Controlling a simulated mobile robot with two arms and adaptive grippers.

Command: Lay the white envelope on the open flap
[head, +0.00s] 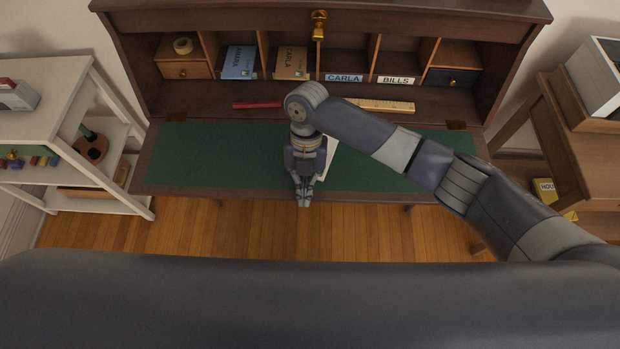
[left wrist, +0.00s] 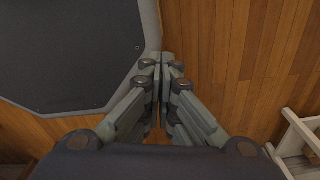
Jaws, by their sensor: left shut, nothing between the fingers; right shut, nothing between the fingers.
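The desk's open flap (head: 220,160) has a green surface and lies level in the middle of the head view. A white piece (head: 331,158), likely the envelope, shows on the flap, mostly hidden behind my right gripper and forearm. My right gripper (head: 304,202) is shut and points down at the flap's front edge, beside the white piece; I cannot tell whether they touch. My left gripper (left wrist: 161,60) is shut and empty in the left wrist view, over the wooden floor, away from the desk. It is not in the head view.
Behind the flap lie a red stick (head: 257,105) and a wooden ruler (head: 385,105). The pigeonholes hold blue (head: 238,62) and brown (head: 291,62) items and labels reading CARLA and BILLS. A white shelf (head: 60,130) stands left, a wooden stand (head: 560,150) right. The flap's left part is clear.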

